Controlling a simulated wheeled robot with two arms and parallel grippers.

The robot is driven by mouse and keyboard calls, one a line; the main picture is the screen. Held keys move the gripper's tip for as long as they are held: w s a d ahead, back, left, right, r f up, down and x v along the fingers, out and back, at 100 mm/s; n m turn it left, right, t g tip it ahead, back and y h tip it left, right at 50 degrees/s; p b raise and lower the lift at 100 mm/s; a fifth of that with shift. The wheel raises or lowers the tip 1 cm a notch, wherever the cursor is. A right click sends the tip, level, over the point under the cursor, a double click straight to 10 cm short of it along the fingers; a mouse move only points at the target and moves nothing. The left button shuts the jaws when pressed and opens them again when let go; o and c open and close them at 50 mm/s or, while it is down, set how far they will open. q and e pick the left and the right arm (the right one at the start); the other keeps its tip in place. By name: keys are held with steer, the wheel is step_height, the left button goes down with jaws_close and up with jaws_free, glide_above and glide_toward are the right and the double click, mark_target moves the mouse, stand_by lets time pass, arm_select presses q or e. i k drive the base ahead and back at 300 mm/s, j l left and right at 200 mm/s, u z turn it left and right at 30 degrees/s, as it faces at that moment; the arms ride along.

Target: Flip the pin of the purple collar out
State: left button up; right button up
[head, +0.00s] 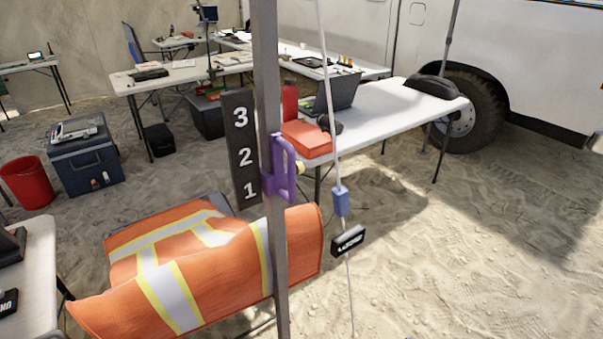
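The purple collar (283,168) sits around the grey upright pole (266,90) in the middle of the head view. A handle-like purple part stands out on its right side, with a small pale tip beside it at the right. I cannot tell the pin's exact position. A black plate (241,146) with the numbers 3, 2 and 1 stands just left of the pole, and the collar is level with the 2 and 1. Neither of my grippers shows in this view.
A cord with a blue block (340,201) and a black tag (348,241) hangs right of the pole. An orange reflective vest (205,284) is draped behind the pole's lower part. A white table (395,112) stands behind. Sandy ground at the right is open.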

mark_target(300, 167)
steer(key=i+l+z, duration=0.1)
steer(key=l, duration=0.3)
steer(key=i+l+z, duration=1.3)
steer(key=i+l, duration=0.1)
steer(key=i, duration=1)
steer(key=i+u, duration=0.3)
steer(key=u, duration=0.2)
steer(key=i+u, duration=0.45)
steer(key=i+l+u, duration=0.2)
steer(key=u, duration=0.3)
steer(key=i+j+u, duration=0.1)
steer(key=u, duration=0.35)
steer(key=i+u, duration=0.15)
steer(key=u, duration=0.35)
steer(key=i+u, duration=0.15)
steer(key=u, duration=0.3)
steer(key=i+u, duration=0.15)
steer(key=u, duration=0.35)
steer(key=i+l+u, duration=0.1)
steer(key=u, duration=0.35)
steer(key=i+l+u, duration=0.1)
steer(key=u, duration=0.4)
steer(key=i+l+u, duration=0.2)
steer(key=u, duration=0.2)
steer(key=i+l+u, duration=0.25)
steer(key=u, duration=0.15)
steer(key=i+l+u, duration=0.15)
steer(key=l+u, duration=0.25)
steer(key=j, duration=0.05)
